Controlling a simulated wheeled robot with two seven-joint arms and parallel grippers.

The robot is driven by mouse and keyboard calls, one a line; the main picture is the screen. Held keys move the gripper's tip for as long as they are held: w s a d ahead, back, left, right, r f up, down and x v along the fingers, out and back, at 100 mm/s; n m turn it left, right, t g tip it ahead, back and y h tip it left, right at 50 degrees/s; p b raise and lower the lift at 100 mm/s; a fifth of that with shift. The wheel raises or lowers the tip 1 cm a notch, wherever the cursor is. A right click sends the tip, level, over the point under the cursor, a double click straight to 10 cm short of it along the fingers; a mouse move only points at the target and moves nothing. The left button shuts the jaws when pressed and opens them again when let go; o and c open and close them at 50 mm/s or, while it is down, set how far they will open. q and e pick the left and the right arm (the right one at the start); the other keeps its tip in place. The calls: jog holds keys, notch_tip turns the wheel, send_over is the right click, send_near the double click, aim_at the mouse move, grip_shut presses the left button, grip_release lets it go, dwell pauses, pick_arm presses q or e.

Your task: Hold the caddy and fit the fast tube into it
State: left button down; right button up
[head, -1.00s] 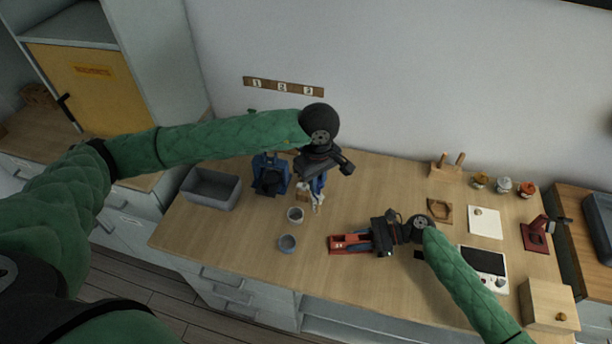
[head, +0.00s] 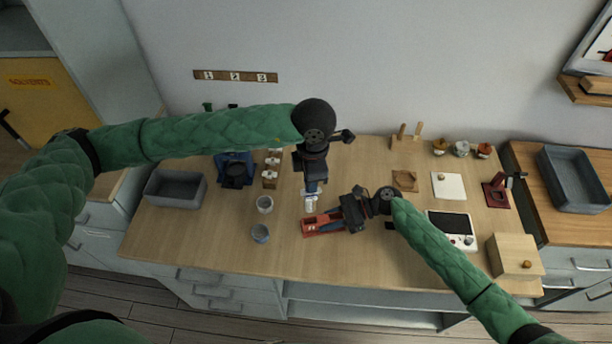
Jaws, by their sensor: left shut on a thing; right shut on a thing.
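The red caddy (head: 322,225) lies low over the wooden worktop, near the middle of the head view. My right gripper (head: 338,217) is shut on it from the right. My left gripper (head: 312,184) is above and just behind the caddy, pointing down. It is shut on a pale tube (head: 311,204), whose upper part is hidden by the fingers. The tube's lower end shows close to the caddy's back edge. I cannot tell whether they touch, or which label the tube bears.
A wooden rack (head: 270,171) with white-topped items and a blue device (head: 235,170) stand left of my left gripper. A grey bin (head: 176,189) is far left. A white-framed screen (head: 451,228) lies right. The front middle worktop is clear.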

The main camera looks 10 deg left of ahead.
pick_arm(q)
jog(key=shift+f, duration=2.25)
jog(key=shift+d+f, duration=0.1)
jog(key=shift+f, duration=2.15)
dwell(2.0)
jog(key=c, duration=1.4)
grip_release()
jog(key=shift+o, duration=0.2)
